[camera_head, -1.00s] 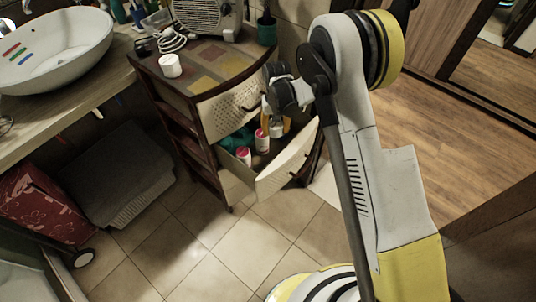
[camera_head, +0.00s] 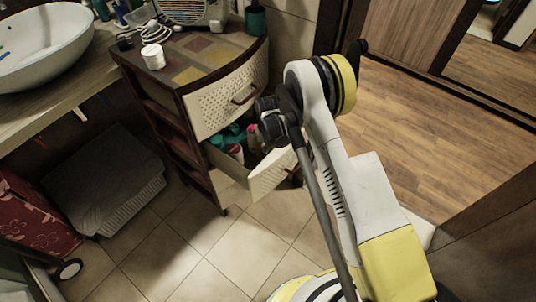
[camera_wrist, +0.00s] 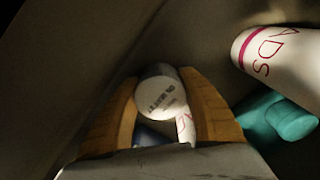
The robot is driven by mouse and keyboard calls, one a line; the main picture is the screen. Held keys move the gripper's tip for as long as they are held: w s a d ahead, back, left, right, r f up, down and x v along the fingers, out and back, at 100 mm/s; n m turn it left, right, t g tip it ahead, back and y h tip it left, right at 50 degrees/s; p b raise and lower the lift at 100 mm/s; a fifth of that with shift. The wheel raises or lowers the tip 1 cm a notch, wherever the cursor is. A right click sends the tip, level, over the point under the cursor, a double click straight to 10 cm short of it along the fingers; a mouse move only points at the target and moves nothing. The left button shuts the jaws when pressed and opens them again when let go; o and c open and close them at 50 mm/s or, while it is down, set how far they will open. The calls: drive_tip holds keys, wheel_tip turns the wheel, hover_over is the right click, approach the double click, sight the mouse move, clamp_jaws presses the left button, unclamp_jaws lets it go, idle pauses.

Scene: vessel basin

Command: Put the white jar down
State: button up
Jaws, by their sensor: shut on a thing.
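The white jar (camera_wrist: 160,97), with dark print on its round end, is between the two tan fingers of my gripper (camera_wrist: 160,84) in the wrist view. My gripper is shut on it, inside the open drawer (camera_head: 273,173). In the head view my arm's wrist hides the fingers and the held jar. I cannot tell whether the jar touches the drawer floor.
In the drawer, a white container with a pink band (camera_wrist: 275,62) and a teal item (camera_wrist: 290,119) lie to the right. Another white jar (camera_head: 153,57) stands on the cabinet top (camera_head: 190,48). A closed drawer (camera_head: 231,99) sits directly above.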

drive_tip(key=o, duration=1.1)
drive_tip(key=shift+o, duration=0.2)
